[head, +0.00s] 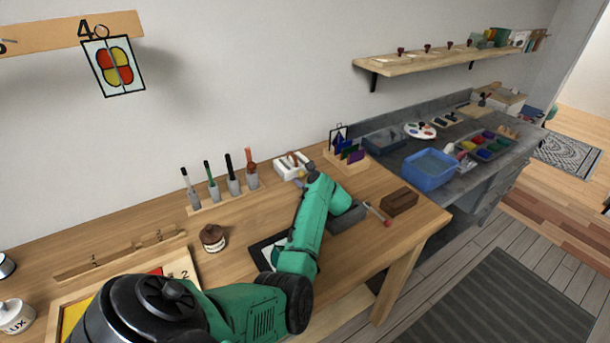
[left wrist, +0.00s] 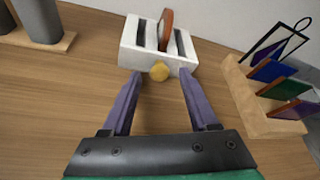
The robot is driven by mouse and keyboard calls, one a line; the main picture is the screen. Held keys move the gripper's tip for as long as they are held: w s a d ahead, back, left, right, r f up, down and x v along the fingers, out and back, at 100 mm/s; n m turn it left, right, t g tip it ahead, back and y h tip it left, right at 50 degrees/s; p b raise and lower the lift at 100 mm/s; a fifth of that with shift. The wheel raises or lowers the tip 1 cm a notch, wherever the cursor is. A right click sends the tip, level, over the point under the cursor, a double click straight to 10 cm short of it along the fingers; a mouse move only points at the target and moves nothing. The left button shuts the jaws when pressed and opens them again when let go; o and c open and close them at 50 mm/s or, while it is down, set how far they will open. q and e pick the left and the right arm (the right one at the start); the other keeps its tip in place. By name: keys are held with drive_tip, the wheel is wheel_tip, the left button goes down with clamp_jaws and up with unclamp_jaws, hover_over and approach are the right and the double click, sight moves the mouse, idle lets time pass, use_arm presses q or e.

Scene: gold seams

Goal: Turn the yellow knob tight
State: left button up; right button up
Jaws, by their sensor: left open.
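The yellow knob (left wrist: 159,71) sits on the front face of a white slotted block (left wrist: 130,58) in the left wrist view. A brown-orange disc (left wrist: 166,28) stands upright in one of the block's slots. In the head view the white block (head: 283,172) stands at the back of the wooden bench, partly behind my left arm. My left gripper (left wrist: 159,74) is open, with its two purple fingers on either side of the knob's line. The fingertips are close to the knob; I cannot tell whether they reach around it. My right gripper is not in view.
A wooden rack with coloured glass pieces (left wrist: 270,90) stands right of the block. A row of tools in grey holders (head: 234,186) stands to its left. A brown block (head: 399,201) lies near the bench's right edge. Bare wood lies before the white block.

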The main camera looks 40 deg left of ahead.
use_arm(q)
clamp_jaws()
drive_tip(key=shift+w+d+f+m+g+b, duration=0.1)
drive_tip(key=shift+f+m+g+b, duration=0.05)
drive_tip(key=shift+m+g+b, duration=0.55)
drive_tip(key=m+g+b, duration=0.1)
drive_tip(key=b, duration=0.2)
drive_tip(key=shift+w+f+m, duration=0.1)
drive_tip(key=shift+m, duration=0.3)
drive_tip(key=shift+r+m+g+y+b, duration=0.2)
drive_tip(key=shift+m+g+y+b, duration=0.4)
drive_tip(key=shift+b, duration=0.45)
